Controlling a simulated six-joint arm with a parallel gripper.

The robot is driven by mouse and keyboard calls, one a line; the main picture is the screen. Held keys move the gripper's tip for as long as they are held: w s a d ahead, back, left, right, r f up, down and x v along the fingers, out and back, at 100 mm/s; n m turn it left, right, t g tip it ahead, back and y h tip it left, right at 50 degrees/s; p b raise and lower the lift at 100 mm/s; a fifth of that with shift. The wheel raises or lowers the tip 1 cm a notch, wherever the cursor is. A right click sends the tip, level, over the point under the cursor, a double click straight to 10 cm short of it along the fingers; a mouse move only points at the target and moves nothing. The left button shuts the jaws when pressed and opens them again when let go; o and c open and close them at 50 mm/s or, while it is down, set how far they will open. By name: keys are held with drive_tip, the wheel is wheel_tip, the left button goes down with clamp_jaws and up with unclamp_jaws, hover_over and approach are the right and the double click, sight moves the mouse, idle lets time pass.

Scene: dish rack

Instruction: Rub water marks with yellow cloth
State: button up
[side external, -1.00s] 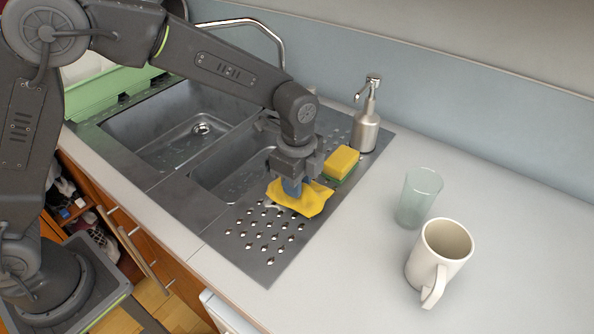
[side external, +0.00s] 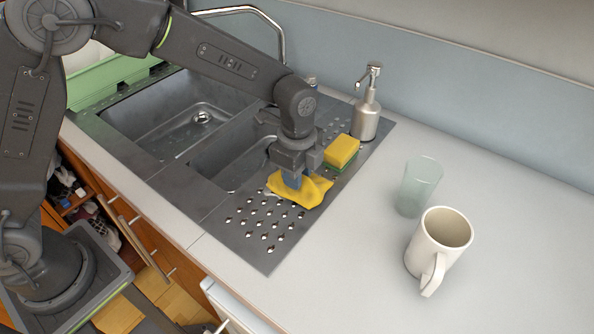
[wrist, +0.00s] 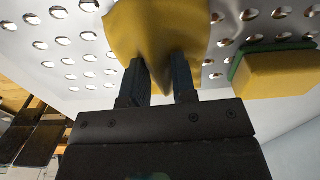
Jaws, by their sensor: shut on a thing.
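The yellow cloth (side external: 313,191) lies crumpled on the perforated drainboard (side external: 262,255) beside the right sink basin. My gripper (side external: 293,180) points down and is shut on the cloth. In the wrist view the cloth (wrist: 155,30) is pinched between the two fingers of my gripper (wrist: 165,80), with the drainboard's holes around it. A pale mark shows on the steel at the cloth's left edge in the side view. Any marks under the cloth are hidden.
A yellow and green sponge (side external: 341,151) sits just behind the cloth; it also shows in the wrist view (wrist: 275,72). A soap dispenser (side external: 367,115) stands at the back. A glass (side external: 418,187) and a white mug (side external: 440,243) stand on the counter at right. The front counter is clear.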

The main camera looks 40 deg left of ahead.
drive_tip(key=shift+f, duration=0.45)
drive_tip(key=shift+a+r, duration=0.1)
drive_tip(key=shift+a, duration=1.3)
drive_tip(key=shift+d+f, duration=0.2)
drive_tip(key=shift+d, duration=1.2)
drive_tip(key=shift+a+r, duration=0.1)
drive_tip(key=shift+a, duration=1.35)
drive_tip(key=shift+d, duration=1.45)
drive_tip(key=shift+a, duration=1.45)
drive_tip(key=shift+d+r, duration=0.1)
drive_tip(key=shift+d, duration=1.35)
